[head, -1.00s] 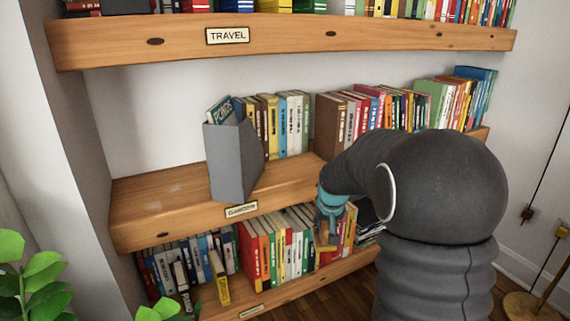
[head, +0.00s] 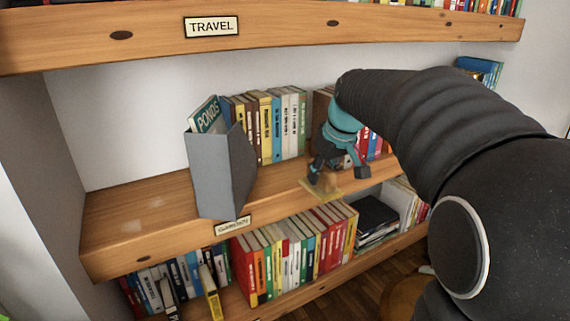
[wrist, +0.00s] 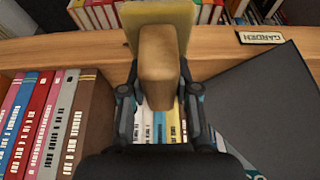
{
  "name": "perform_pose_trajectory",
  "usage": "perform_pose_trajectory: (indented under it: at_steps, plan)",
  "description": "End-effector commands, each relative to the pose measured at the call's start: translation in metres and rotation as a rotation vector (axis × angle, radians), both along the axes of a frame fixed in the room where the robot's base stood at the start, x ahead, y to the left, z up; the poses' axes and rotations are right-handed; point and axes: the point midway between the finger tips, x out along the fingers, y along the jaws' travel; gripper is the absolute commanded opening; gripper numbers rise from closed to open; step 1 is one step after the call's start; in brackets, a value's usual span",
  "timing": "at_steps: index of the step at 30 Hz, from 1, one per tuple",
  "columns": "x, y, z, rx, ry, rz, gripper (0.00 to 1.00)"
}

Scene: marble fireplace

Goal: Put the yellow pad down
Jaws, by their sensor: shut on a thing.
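The yellow pad (head: 322,190) is a flat yellow slab with a tan wooden block (wrist: 158,68) on it as a grip. My gripper (head: 338,170) is shut on the block, its fingers on either side of it in the wrist view (wrist: 159,100). The pad shows beyond the block in the wrist view (wrist: 185,18). In the head view the pad is at the front edge of the middle shelf (head: 285,195), right of the grey magazine holder. I cannot tell whether it touches the shelf.
The grey magazine holder (head: 222,172) stands on the middle shelf with a "PONDS" book (head: 207,115) in it. A row of books (head: 270,125) stands behind. Bare shelf lies between holder and gripper. The "TRAVEL" shelf (head: 270,35) hangs above.

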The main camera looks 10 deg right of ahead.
Motion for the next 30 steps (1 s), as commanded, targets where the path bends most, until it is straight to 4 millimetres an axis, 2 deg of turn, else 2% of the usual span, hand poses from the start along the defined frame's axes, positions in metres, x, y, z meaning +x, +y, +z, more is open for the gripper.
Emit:
perform_pose_trajectory:
  at_steps: [3, 15, 19, 27, 30]
  plan:
    - [0.028, 0.01, 0.001, 0.0, 0.002, 0.003, 0.03]
    - [0.114, 0.039, 0.001, 0.0, 0.001, 0.004, 0.03]
    - [0.131, 0.044, 0.001, 0.0, 0.0, 0.002, 0.03]
    - [0.146, 0.051, 0.0, -0.001, 0.0, 0.004, 0.03]
    - [0.145, 0.051, -0.016, 0.0, 0.004, 0.003, 0.03]
